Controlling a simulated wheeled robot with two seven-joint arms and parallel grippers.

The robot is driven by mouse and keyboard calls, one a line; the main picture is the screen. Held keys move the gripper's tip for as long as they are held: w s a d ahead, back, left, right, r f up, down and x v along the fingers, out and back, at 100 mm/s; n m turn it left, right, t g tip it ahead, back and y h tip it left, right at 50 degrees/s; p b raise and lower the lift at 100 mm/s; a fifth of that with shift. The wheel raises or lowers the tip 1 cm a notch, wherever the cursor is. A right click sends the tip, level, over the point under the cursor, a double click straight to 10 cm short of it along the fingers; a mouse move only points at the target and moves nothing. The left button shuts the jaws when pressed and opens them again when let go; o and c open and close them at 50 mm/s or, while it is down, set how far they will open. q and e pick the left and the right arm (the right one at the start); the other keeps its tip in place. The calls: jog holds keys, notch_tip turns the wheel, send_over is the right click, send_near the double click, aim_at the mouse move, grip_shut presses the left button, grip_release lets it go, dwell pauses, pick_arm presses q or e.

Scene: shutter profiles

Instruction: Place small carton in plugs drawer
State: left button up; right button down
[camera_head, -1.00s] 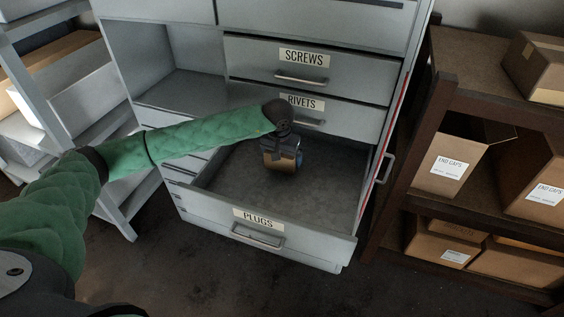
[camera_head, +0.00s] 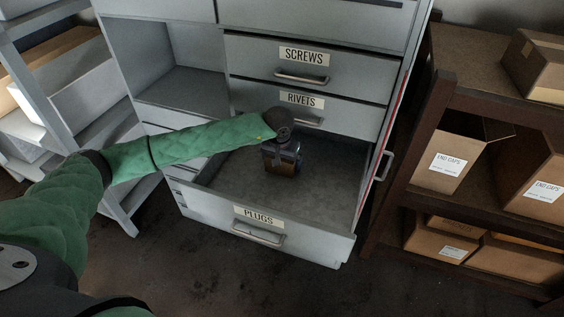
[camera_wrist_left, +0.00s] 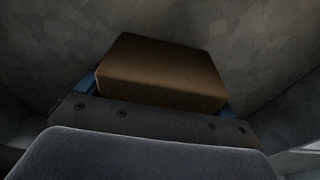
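The plugs drawer (camera_head: 330,205) is pulled open at the bottom of the grey cabinet, and its label is on the front. My left gripper (camera_head: 283,165) points down inside the open drawer, towards its rear left part. It is shut on the small brown carton (camera_head: 280,167), which is mostly covered by the gripper in the head view. In the left wrist view the carton (camera_wrist_left: 163,75) sits between the blue fingertips, with the drawer floor behind it. I cannot tell whether the carton touches the floor. My right gripper is not in view.
The closed rivets drawer (camera_head: 345,116) and screws drawer (camera_head: 350,75) are above. A brown shelf (camera_head: 480,110) with end caps boxes (camera_head: 450,160) stands to the right. A grey rack with boxes stands to the left. The drawer's right part is empty.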

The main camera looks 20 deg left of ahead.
pick_arm(q)
jog(key=shift+o, duration=0.3)
jog(key=shift+r, duration=0.2)
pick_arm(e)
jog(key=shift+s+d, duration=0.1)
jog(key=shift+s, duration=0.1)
pick_arm(q)
jog(key=shift+r, duration=0.25)
jog(key=shift+s+r+b, duration=0.1)
jog(key=shift+r+b, duration=0.3)
jog(key=shift+r, duration=0.2)
jog(key=r+b, duration=0.1)
jog(key=r, duration=0.2)
jog(key=s+r+b, duration=0.1)
jog(key=r, duration=0.2)
jog(key=r+b, duration=0.2)
jog(key=r, duration=0.1)
jog(key=shift+s, duration=0.25)
jog(key=shift+r, duration=0.55)
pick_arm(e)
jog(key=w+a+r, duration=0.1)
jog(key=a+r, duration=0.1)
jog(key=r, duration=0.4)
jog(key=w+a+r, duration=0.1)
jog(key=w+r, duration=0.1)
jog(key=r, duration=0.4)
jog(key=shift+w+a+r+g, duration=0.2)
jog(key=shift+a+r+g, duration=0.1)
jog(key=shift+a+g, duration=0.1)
